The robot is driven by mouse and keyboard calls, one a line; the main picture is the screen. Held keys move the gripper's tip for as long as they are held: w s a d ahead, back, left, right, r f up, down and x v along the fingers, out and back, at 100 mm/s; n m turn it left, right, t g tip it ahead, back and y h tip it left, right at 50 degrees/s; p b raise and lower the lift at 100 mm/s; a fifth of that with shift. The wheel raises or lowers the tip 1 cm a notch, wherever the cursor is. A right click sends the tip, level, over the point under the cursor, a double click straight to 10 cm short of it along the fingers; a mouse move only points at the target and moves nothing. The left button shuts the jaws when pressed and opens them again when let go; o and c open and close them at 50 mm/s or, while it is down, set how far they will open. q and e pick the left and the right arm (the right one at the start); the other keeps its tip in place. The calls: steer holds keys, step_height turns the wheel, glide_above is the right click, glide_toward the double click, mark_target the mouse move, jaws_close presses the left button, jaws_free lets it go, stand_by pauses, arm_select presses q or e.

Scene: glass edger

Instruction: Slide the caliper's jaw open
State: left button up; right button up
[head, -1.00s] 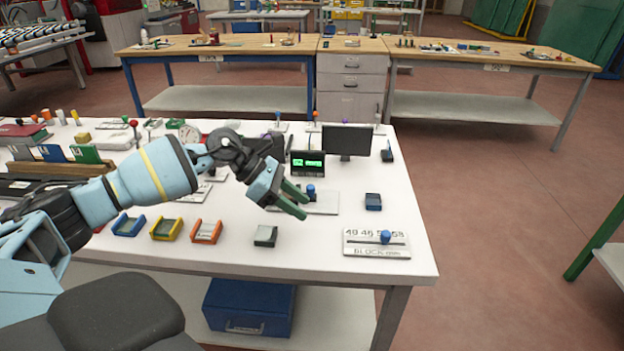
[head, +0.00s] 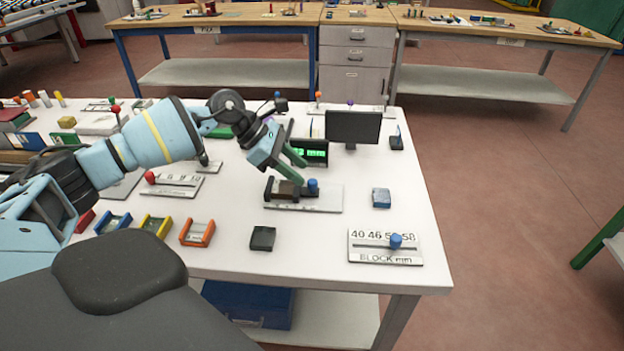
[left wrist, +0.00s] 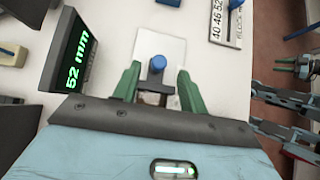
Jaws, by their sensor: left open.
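The caliper (head: 322,203) is a pale plate with dark jaws and a blue knob (head: 312,185), lying on the white table. Its display (head: 313,153) glows green and reads 52 mm in the left wrist view (left wrist: 77,55). My left gripper (head: 293,172) is open, its green fingers pointing down close above the caliper's dark jaws and just left of the knob. In the left wrist view the fingers (left wrist: 158,88) stand apart on either side, with the knob (left wrist: 158,64) just beyond them. I cannot tell whether they touch the caliper.
A plate marked BLOCK mm (head: 385,246) with a blue slider lies near the front right. A blue block (head: 381,198), a dark block (head: 262,238) and a black monitor (head: 353,128) stand around the caliper. An orange tray (head: 197,233) is at left.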

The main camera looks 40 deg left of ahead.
mark_target(312, 181)
arm_select(q)
steer(key=shift+x, duration=2.75)
steer(key=shift+c, duration=0.2)
jaws_close()
